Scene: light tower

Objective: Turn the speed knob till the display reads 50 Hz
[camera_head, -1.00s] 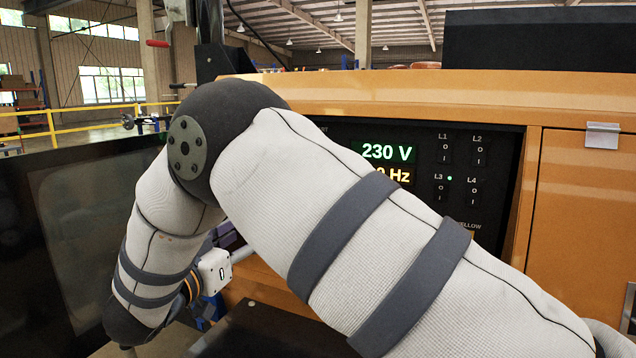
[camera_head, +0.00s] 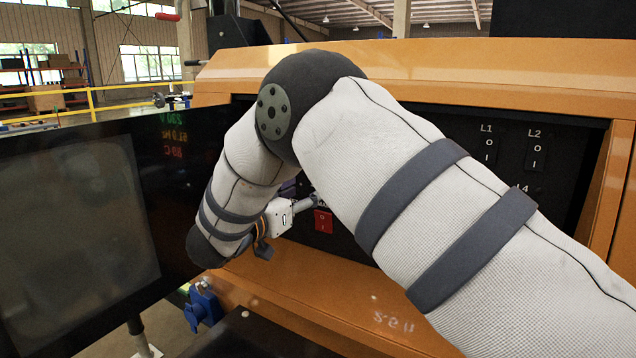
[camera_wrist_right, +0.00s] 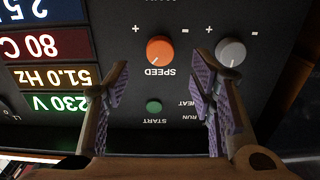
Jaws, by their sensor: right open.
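The orange speed knob (camera_wrist_right: 160,50) is on the dark panel in the right wrist view, where the labels appear upside down. My right gripper (camera_wrist_right: 160,82) is open and empty. Its purple-padded fingers point at the panel, one to each side of the knob in the picture; no contact shows. The display (camera_wrist_right: 48,76) reads 51.0 Hz in yellow, between 230 V and 80 C. In the head view my right gripper (camera_head: 300,200) is low at the panel, its fingers mostly hidden. My arm covers the display there. My left gripper is out of view.
A grey knob (camera_wrist_right: 230,52) sits beside the speed knob. A green START button (camera_wrist_right: 154,106) lies between the fingers in the picture. A red switch (camera_head: 323,221) is near the gripper. A dark open door (camera_head: 172,160) at left mirrors the display.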

